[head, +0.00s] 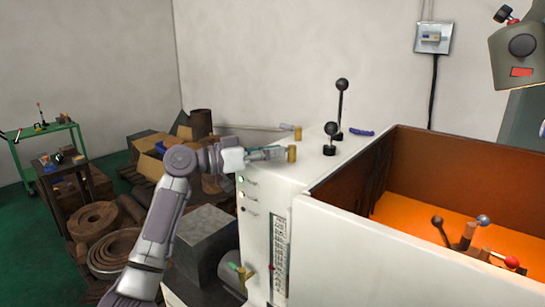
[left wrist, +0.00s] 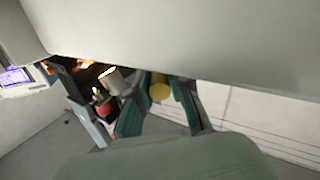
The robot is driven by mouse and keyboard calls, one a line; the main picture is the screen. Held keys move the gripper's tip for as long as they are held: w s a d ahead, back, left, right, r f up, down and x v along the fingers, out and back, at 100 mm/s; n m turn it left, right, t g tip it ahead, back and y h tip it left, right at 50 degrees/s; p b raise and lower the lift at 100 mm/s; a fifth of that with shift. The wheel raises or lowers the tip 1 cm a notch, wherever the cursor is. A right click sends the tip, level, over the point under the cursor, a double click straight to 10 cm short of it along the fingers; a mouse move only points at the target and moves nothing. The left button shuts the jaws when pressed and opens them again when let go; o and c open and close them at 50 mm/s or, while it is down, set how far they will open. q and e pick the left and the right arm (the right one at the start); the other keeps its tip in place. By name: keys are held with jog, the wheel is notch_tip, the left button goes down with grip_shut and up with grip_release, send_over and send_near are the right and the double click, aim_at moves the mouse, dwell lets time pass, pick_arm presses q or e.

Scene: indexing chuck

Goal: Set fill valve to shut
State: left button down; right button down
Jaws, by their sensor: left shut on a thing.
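A brass knob (head: 292,153) stands at the left edge of the white cabinet's top. My left gripper (head: 284,153) reaches it from the left and is shut on it. In the left wrist view the two dark green fingers (left wrist: 160,100) sit on either side of the round yellow end of the brass knob (left wrist: 160,89). A second brass knob (head: 298,132) stands just behind it. A brass fitting with a green handle (head: 240,276) is low on the cabinet's front. No label shows which of these is the fill valve. My right gripper is not in view.
Two black ball levers (head: 341,86) (head: 331,129) rise from the white cabinet (head: 275,180) close to the right of the knobs. The open brown enclosure (head: 440,139) stands on the right, with levers inside. Pallets with metal coils (head: 115,250) lie at the left.

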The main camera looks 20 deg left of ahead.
pick_arm(q)
jog(key=c, duration=1.1)
grip_release()
jog(key=v, duration=1.2)
